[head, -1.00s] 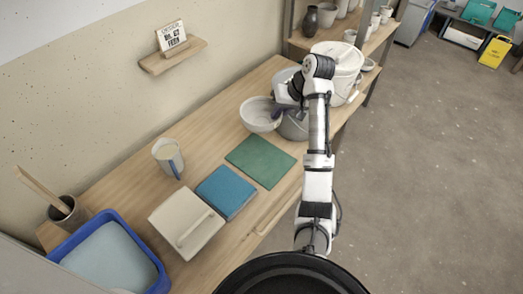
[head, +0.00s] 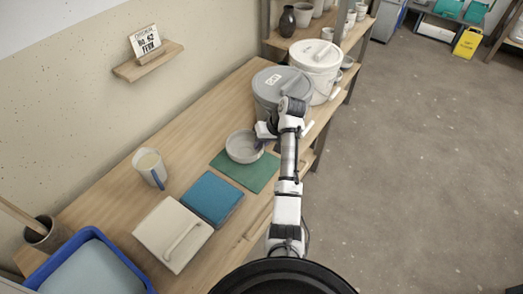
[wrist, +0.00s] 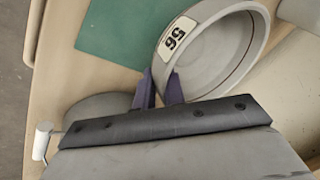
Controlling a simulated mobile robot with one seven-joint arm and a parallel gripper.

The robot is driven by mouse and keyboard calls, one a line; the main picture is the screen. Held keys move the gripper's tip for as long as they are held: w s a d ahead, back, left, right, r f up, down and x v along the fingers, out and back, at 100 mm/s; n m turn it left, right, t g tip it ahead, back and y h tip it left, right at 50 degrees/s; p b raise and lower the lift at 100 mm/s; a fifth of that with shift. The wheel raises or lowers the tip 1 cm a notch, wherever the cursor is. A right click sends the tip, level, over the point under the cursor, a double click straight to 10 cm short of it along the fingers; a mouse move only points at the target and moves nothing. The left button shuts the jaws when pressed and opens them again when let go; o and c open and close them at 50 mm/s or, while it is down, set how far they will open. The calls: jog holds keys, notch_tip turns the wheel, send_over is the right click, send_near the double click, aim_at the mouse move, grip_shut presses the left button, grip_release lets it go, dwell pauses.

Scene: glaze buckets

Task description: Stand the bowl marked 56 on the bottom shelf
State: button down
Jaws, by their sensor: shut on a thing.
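The bowl marked 56 (head: 243,147) is pale grey and roughly upright, over the far part of the green mat (head: 262,178); I cannot tell if it touches the mat. In the wrist view the bowl (wrist: 235,50) shows its 56 label near the rim, facing me. My gripper (head: 262,141) is at the bowl's right side in the head view. In the wrist view the purple fingers of my gripper (wrist: 161,86) are shut on the bowl's wall. A wooden shelf unit (head: 347,45) stands at the back, holding pots and cups; its lowest level is not clearly visible.
A grey lidded bucket (head: 272,90) and a white bucket (head: 318,62) stand beyond the bowl. A blue mat or book (head: 213,198), a white lidded slab (head: 173,232), a jug (head: 150,167) and a blue tray (head: 140,268) lie nearer.

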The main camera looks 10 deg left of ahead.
jog(key=shift+f+p, duration=0.3)
jog(key=shift+f, duration=1.8)
jog(key=shift+f, duration=0.1)
jog(key=c, duration=1.5)
grip_release()
jog(key=b+v, duration=0.1)
jog(key=v, duration=1.1)
jog(key=shift+a, duration=0.1)
